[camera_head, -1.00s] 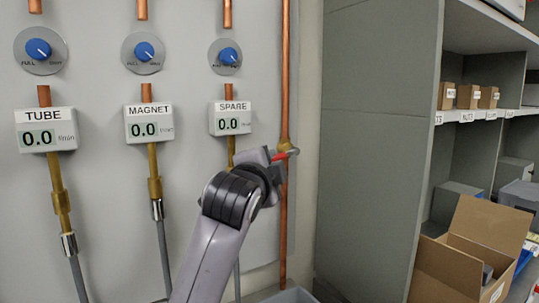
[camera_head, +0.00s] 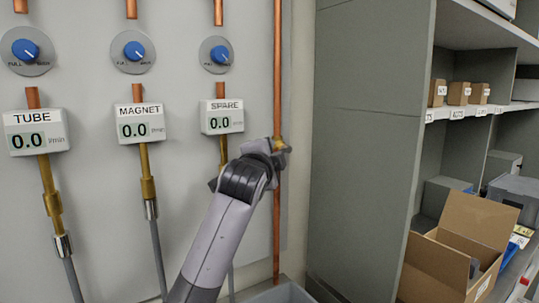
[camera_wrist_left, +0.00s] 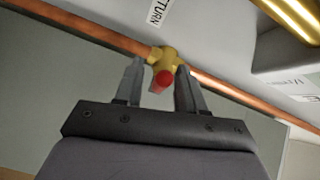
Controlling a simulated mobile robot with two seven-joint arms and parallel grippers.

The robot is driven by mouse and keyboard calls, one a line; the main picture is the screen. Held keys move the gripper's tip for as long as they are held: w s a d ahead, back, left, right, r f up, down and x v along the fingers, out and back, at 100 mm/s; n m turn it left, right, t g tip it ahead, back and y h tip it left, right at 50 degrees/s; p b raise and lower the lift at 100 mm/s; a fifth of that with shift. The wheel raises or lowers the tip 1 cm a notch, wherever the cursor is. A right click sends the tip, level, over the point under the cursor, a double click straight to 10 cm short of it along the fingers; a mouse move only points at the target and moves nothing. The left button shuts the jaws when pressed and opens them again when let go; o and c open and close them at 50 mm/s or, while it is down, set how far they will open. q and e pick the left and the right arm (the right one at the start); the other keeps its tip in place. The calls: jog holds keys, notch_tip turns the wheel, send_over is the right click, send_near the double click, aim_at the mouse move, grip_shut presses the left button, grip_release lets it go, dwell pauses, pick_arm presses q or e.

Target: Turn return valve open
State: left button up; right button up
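The return valve is a brass body (camera_wrist_left: 166,58) on a copper pipe, with a red handle (camera_wrist_left: 161,80) whose end shows in the left wrist view. A partly cut label reading "TURN" (camera_wrist_left: 158,12) is beside the pipe. My left gripper (camera_wrist_left: 159,84) is open, with one finger on each side of the red handle and gaps visible between. In the head view, the brass valve (camera_head: 281,145) shows just beyond my left gripper (camera_head: 268,150); the red handle and fingertips are hidden there. My right gripper is not in view.
Three gauges marked TUBE (camera_head: 40,132), MAGNET (camera_head: 140,123) and SPARE (camera_head: 222,117) read 0.0, below blue knobs. A grey shelf unit (camera_head: 365,130) stands right of the pipe. An open cardboard box (camera_head: 435,270) is at lower right.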

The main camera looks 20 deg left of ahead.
pick_arm(q)
grip_shut()
